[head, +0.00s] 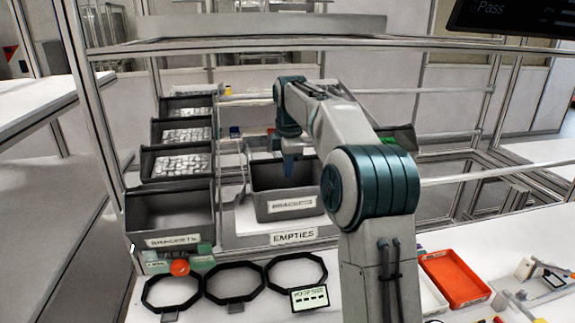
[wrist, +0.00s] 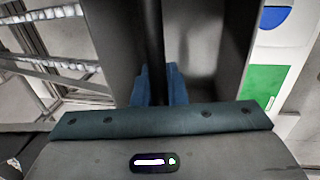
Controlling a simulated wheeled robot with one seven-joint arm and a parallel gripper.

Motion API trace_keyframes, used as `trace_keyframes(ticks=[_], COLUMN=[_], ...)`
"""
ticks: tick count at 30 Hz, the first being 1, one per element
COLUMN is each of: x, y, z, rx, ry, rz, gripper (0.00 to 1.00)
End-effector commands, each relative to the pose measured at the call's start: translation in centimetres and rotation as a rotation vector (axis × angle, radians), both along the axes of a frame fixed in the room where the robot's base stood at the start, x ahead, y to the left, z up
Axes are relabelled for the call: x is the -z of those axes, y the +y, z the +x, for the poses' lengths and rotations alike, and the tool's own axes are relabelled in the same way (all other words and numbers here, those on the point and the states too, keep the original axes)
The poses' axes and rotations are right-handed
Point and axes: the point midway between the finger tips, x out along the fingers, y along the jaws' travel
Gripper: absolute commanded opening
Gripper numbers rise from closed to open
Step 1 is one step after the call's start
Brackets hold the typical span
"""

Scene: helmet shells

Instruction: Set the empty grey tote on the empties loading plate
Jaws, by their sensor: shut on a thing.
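A grey tote (head: 286,207) with a front label and no parts visible inside is at the white empties loading plate (head: 245,218), above its EMPTIES sign (head: 293,236). I cannot tell whether the tote's base touches the plate. My gripper (head: 290,165) points down at the tote. In the wrist view its blue fingers (wrist: 158,85) are shut on a wall of the tote, with grey tote panels (wrist: 205,45) beside them. My arm hides the tote's right side in the head view.
A grey bin (head: 170,212) labelled BRACKETS stands left of the tote, with several bins of bagged parts (head: 182,164) behind it. Black ring holders (head: 235,282) and a red tray (head: 454,277) lie on the front table. Metal frame rails surround the rack.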

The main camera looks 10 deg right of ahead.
Motion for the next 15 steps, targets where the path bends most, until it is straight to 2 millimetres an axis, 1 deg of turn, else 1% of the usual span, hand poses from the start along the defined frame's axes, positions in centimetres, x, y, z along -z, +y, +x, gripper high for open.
trace_keyframes(ticks=[2, 3, 5, 6, 15], x=[0.16, 0.17, 0.11, 0.11, 0.02], y=[-0.01, 0.0, 0.0, 0.0, 0.0], z=[0.0, 0.0, 0.0, 0.0, -0.01], rx=[0.0, 0.0, 0.0, 0.0, 0.0], ry=[-0.001, -0.001, -0.001, -0.001, -0.001], rz=[0.0, 0.0, 0.0, 0.0, 0.0], gripper=[0.0, 0.15, 0.31, 0.37, 0.37])
